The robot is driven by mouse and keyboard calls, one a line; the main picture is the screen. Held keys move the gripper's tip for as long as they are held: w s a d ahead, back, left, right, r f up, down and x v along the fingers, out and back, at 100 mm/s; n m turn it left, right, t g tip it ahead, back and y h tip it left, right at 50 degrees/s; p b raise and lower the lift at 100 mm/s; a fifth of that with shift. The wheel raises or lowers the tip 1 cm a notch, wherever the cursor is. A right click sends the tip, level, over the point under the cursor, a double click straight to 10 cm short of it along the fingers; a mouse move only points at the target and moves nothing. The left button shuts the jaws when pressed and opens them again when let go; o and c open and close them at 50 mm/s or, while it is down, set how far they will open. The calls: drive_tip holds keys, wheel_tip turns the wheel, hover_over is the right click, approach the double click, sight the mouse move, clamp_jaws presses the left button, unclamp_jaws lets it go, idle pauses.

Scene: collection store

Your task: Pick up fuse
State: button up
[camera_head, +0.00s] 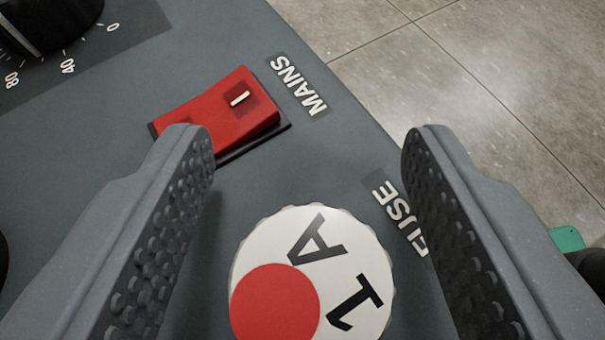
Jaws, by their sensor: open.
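The fuse (345,245) is a round white cap with a ridged rim, a red disc on its face and the black marking "1 A". It sits on a grey panel, low in the middle of the head view, beside the printed label "FUSE" (400,218). Its bottom edge is cut off by the frame. My gripper (307,145) is open and empty. Its two studded grey fingers stand to the left and right of the fuse, with a gap on each side. I cannot tell how far above the panel the fingertips are.
A red rocker switch (225,108) labelled "MAINS" (298,85) lies just beyond the left fingertip. A black dial (50,22) with a number scale is at the upper left. The grey panel (200,40) ends at a slanting edge, with tiled floor (480,80) beyond it.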

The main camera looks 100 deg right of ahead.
drive_tip(key=c, duration=1.1)
drive_tip(key=shift+o, duration=0.2)
